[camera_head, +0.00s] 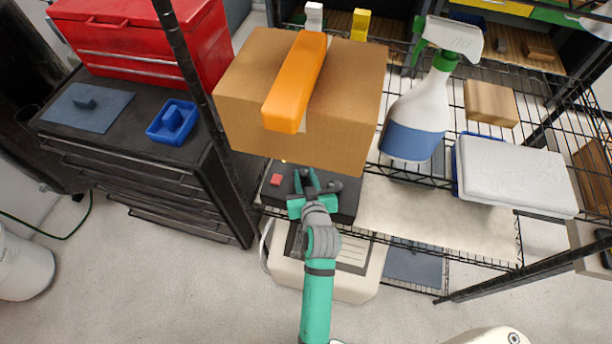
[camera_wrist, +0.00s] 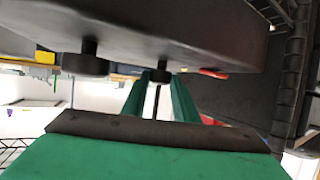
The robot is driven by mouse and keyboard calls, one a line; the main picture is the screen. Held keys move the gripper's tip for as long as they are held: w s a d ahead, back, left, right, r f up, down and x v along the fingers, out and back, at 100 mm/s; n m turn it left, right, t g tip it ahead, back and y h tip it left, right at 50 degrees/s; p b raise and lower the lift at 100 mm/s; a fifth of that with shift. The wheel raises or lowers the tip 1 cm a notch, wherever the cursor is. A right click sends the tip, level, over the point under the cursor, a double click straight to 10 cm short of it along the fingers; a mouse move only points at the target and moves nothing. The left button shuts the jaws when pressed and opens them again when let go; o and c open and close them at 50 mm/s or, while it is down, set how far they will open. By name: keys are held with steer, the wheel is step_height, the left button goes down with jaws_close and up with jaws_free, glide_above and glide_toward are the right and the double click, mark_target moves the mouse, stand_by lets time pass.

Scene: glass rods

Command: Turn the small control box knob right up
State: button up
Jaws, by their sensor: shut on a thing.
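The control box (camera_head: 347,208) is a low dark box on the wire shelf. It has a red button (camera_head: 276,180) on its left and a dark round knob (camera_head: 335,186) right of my gripper. My gripper (camera_head: 307,179) reaches over the box's middle, fingers shut on a small dark knob (camera_wrist: 160,76) that they mostly hide. In the wrist view, the box (camera_wrist: 180,35) fills the top, with a larger black knob (camera_wrist: 85,62) left of my green fingers (camera_wrist: 158,92) and the red button (camera_wrist: 213,73) to their right. The held knob's pointing direction cannot be seen.
A cardboard box (camera_head: 350,110) with an orange object (camera_head: 297,85) on it stands close behind my gripper. A spray bottle (camera_head: 420,115) and a folded white cloth (camera_head: 515,172) are to the right. A black rack post (camera_head: 205,120) rises at left. Shelf room right of the control box is clear.

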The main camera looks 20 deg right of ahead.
steer(key=m+g+h, duration=0.1)
steer(key=m+h, duration=0.1)
steer(key=m+g+h, duration=0.1)
steer(key=m+h, duration=0.1)
steer(key=a+m+h, duration=0.1)
steer(key=h, duration=0.1)
steer(key=shift+w+a+m+g, duration=0.1)
steer(key=shift+w+m+g, duration=0.15)
steer(key=shift+m+g, duration=0.15)
steer(key=shift+w+a+m+g+h, duration=0.1)
steer(key=shift+m+g+h, duration=0.9)
steer(key=shift+m+g, duration=0.15)
steer(key=shift+f+m, duration=0.1)
steer(key=shift+m, duration=0.15)
steer(key=o, duration=1)
steer(key=v, duration=1)
steer(key=shift+a, duration=0.35)
